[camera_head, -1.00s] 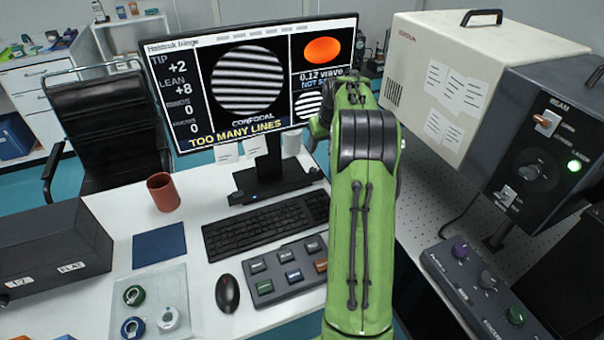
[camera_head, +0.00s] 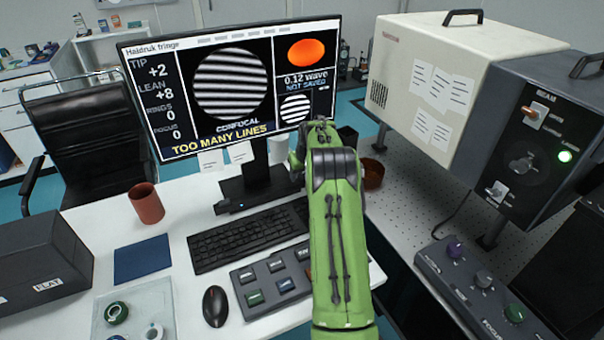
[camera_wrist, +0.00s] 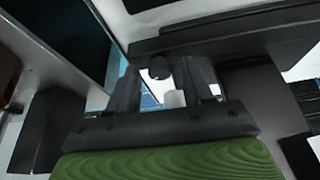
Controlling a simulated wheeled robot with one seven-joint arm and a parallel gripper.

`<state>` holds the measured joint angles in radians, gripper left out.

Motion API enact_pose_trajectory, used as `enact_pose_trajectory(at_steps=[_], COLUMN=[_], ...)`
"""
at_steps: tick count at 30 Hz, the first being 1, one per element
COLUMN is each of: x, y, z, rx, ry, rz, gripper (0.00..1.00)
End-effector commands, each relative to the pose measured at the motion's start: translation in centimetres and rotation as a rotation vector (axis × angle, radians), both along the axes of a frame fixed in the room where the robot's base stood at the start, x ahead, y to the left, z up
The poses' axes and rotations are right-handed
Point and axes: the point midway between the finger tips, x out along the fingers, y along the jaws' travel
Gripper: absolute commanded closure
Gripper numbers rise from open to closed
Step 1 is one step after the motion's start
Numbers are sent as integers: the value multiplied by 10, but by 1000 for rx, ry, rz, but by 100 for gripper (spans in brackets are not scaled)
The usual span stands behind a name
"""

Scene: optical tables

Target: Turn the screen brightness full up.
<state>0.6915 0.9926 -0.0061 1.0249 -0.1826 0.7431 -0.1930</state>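The monitor (camera_head: 232,85) stands on the white desk, lit, showing a striped fringe picture and the words "TOO MANY LINES". Its stand base (camera_head: 262,193) carries a small blue light. My green arm reaches toward the monitor's lower right edge in the head view and hides my gripper there. In the wrist view my gripper (camera_wrist: 165,82) has its two dark fingers apart. A dark round knob-like part (camera_wrist: 160,68) shows between the fingers, close below a dark bar; I cannot tell whether the fingers touch it. No brightness marking is readable.
A keyboard (camera_head: 250,237), a button pad (camera_head: 272,282), a mouse (camera_head: 215,306) and a red-brown cup (camera_head: 146,203) are on the desk. At right stand a beam unit (camera_head: 535,135) and a box with coloured knobs (camera_head: 480,285). A black chair (camera_head: 90,135) stands behind the desk.

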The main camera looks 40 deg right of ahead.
Motion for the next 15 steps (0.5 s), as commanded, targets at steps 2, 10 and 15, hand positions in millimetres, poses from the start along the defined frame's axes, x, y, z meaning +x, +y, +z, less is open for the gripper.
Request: enact_pose_trajectory(at_steps=[2, 10, 15], x=[0, 0, 0], y=[0, 0, 0], z=[0, 0, 0], rx=[0, 0, 1], ry=[0, 0, 1], rz=[0, 0, -9], gripper=[63, 100, 100])
